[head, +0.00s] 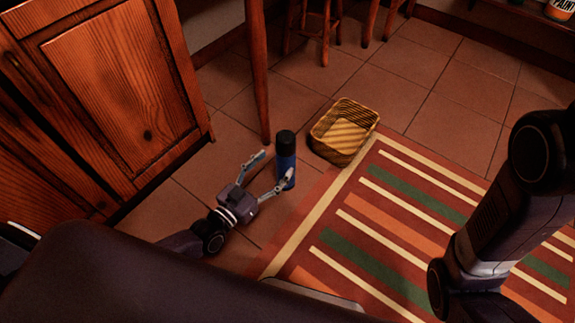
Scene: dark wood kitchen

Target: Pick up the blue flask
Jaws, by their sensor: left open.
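The blue flask (285,163) stands upright on the tiled floor near the middle of the head view. It has a black cap and a blue body. My left gripper (272,172) is open, with its two fingers spread toward the flask. One finger is in front of the lower part of the flask and hides a little of it; the other is to the left of it. I cannot tell whether either finger touches it. My right arm shows at the right edge, but its gripper is not in view.
A wicker basket (343,153) stands just right of the flask, at the corner of a striped rug (313,187). A wooden table leg (258,75) rises just behind the flask. A wooden cabinet (125,85) is at the left. Stool legs (325,35) stand at the back.

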